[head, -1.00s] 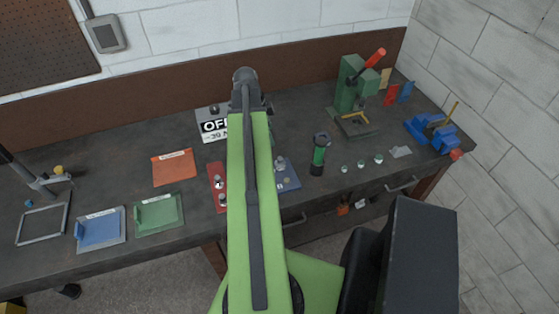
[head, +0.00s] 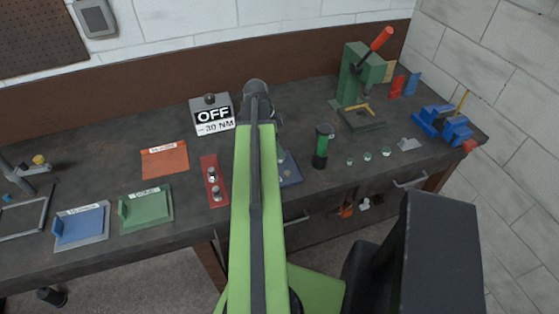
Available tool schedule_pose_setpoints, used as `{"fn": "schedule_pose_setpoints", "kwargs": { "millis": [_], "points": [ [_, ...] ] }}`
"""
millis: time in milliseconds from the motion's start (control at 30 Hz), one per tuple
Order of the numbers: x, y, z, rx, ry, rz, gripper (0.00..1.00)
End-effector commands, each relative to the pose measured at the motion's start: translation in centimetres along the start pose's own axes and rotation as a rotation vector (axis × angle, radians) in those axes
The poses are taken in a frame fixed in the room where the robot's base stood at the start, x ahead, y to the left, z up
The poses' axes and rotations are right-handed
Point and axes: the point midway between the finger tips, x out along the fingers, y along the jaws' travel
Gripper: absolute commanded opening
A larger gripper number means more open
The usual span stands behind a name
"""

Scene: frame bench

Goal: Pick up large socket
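A red tray (head: 209,160) lies on the bench just left of my arm and holds two small silvery sockets. One socket (head: 212,173) is further back and the other socket (head: 216,191) is nearer the front edge. I cannot tell which is the large one. A blue tray (head: 289,172) shows partly on the right side of my arm; the rest of it is hidden. My green arm reaches forward over the bench between these trays. My gripper is hidden behind the arm, so its fingers and anything in them cannot be seen.
A sign reading OFF (head: 212,115) stands behind the trays. Orange (head: 165,160), green (head: 146,208) and blue (head: 81,225) plates lie to the left. A dark green-banded cylinder (head: 321,147), a green press (head: 353,75) and a blue vise (head: 440,124) stand to the right.

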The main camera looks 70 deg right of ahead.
Motion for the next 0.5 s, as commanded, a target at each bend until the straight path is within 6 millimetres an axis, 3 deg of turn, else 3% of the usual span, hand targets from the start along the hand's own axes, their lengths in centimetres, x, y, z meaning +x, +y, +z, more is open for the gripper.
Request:
{"fn": "schedule_pose_setpoints", "kwargs": {
  "millis": [300,500],
  "points": [
    [4.9,0.2,0.5,0.001,0.0,0.0,0.68],
    [5.0,0.2,0.3,0.0,0.0,0.0,0.68]
  ]
}}
